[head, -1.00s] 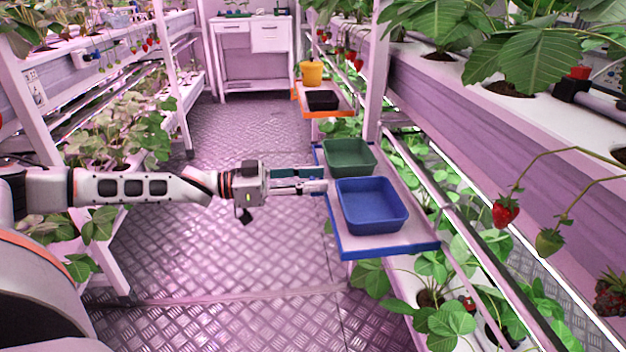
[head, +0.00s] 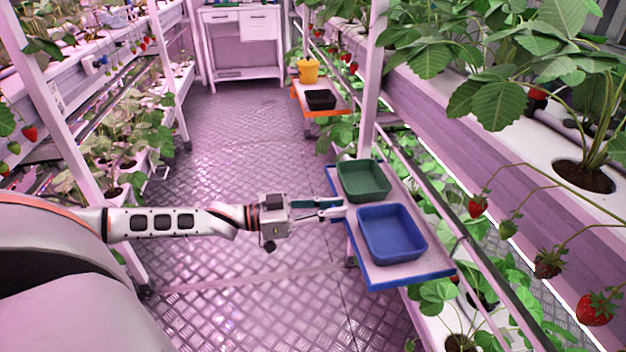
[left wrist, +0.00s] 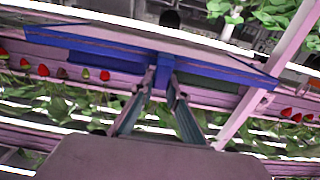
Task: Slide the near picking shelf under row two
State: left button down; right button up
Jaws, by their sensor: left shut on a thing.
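The near picking shelf (head: 362,255) has a pale top and blue edges and stands at the lower right, along the right-hand rack. A green tray (head: 363,182) and a blue tray (head: 391,234) stand on it. My left gripper (head: 338,208) meets its aisle-side edge. In the left wrist view, the left gripper (left wrist: 165,82) is shut on a blue part at the middle of the shelf's blue edge (left wrist: 90,42). The shelf's inner side is partly hidden by the rack rail. My right gripper is not in view.
A white rack post (head: 369,90) stands beside the near shelf. Berries hang along the right-hand gutter (head: 470,150). The metal-floored aisle (head: 225,150) is clear.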

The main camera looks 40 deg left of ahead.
pick_arm(q)
jog(key=s+d+p, duration=1.6)
jog(key=s+d, duration=0.7)
jog(key=d, duration=0.4)
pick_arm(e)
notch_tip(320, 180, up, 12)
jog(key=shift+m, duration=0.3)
pick_arm(q)
jog(key=shift+s+f, duration=0.1)
jog(key=shift+f, duration=0.05)
jog(key=c, duration=2)
grip_release()
jog(key=shift+o, duration=0.2)
jog(key=shift+a, duration=0.1)
jog(key=v, duration=1.1)
jog(key=shift+s+a, duration=0.3)
